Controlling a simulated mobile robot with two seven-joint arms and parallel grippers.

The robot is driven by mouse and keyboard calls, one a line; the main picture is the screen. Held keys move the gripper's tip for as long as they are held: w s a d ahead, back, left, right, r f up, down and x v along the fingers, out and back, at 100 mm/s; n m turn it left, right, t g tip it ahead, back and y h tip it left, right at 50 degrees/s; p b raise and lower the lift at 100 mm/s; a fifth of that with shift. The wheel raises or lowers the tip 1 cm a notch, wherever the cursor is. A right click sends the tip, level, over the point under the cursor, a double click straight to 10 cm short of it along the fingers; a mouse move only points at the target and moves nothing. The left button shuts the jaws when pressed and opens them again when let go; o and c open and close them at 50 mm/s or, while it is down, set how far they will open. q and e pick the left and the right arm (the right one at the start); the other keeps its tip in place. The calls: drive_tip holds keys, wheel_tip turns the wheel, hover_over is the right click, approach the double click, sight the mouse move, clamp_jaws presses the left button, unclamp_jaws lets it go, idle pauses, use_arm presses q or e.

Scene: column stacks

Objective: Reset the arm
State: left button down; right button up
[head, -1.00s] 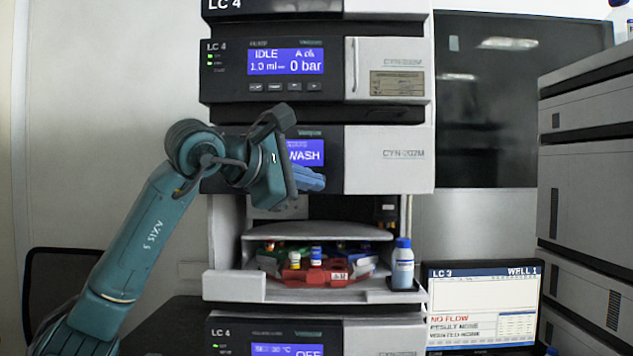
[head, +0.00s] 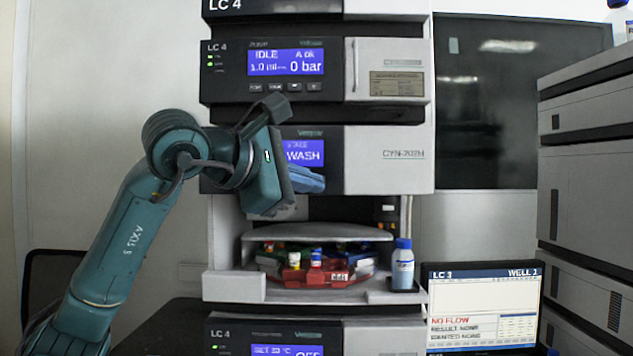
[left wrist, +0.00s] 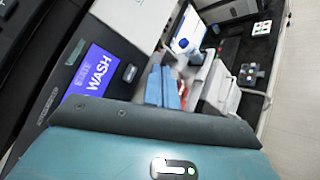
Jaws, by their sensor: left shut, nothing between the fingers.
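My left arm comes in from the left in the head view. Its gripper (head: 308,180), with blue fingers, is in front of the LC 4 stack, beside the WASH display (head: 304,152) and above the open sampler bay. The fingers are shut with nothing between them. In the left wrist view the blue fingers (left wrist: 162,88) show past the edge of my wrist, with the WASH display (left wrist: 97,72) to their left. My right gripper is not in view.
The open bay holds a carousel of red and green racks (head: 312,275) with several capped vials. A blue-white bottle (head: 403,266) stands at the bay's front right. A monitor (head: 483,305) is to the lower right. Another instrument stack (head: 588,190) stands at the right.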

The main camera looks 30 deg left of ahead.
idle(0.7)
use_arm(q)
drive_tip(key=d+f+n+g+h+p, duration=0.3)
drive_tip(key=d+f+n+g+h, duration=0.4)
drive_tip(key=d+f+h, duration=1.1)
wheel_tip(320, 180, down, 21)
drive_tip(key=s+a+n+t+y+p, duration=0.15)
drive_tip(key=n+t+y, duration=1.05)
drive_tip(key=n, duration=1.7)
drive_tip(key=s+f+n+g+y, duration=0.3)
drive_tip(key=s+f, duration=0.4)
drive_tip(key=f, duration=0.3)
drive_tip(key=s+f+n+g+y+p, duration=0.1)
drive_tip(key=s+f+n+g+y, duration=0.2)
drive_tip(key=s+f+n+g, duration=0.3)
wheel_tip(320, 180, down, 4)
drive_tip(key=s+n, duration=0.2)
drive_tip(key=shift+s+a, duration=0.2)
drive_tip(key=shift+s, duration=0.1)
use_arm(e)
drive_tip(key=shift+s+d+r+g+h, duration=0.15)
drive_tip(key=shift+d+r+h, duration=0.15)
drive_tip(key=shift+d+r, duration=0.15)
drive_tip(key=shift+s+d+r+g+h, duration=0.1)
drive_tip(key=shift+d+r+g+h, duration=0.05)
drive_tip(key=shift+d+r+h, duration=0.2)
